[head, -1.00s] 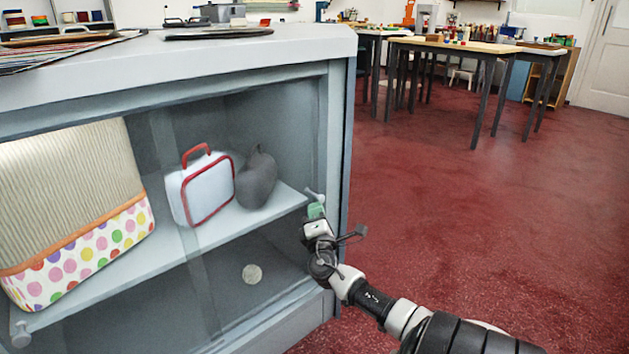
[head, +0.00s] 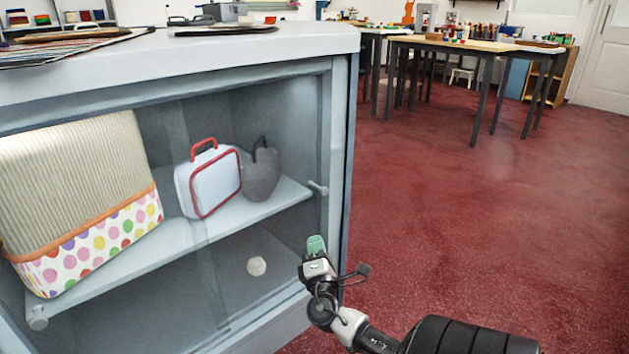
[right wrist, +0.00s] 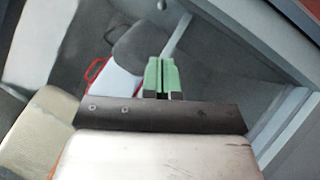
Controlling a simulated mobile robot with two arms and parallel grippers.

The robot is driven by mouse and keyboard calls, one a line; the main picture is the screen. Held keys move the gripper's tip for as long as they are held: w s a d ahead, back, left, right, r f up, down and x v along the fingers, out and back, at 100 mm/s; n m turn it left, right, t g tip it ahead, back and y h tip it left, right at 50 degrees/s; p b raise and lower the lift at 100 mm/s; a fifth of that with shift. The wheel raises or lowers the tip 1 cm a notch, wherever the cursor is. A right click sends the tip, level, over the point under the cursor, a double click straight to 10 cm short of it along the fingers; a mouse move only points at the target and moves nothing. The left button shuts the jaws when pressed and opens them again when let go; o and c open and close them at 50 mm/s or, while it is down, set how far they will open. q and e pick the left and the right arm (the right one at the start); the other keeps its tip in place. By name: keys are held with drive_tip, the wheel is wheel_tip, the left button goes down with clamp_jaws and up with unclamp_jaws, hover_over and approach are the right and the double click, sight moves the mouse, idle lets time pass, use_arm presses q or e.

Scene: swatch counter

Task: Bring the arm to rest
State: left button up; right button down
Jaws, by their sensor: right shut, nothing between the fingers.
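The gripper looks apart from the knob in the head view. My left gripper is not in view.
Red floor (head: 470,220) is open to the right, with tables (head: 455,46) farther back.

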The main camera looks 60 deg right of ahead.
drive_tip(key=shift+s+a+f, duration=0.1)
drive_tip(key=shift+s+a, duration=0.15)
drive_tip(key=shift+a, duration=0.05)
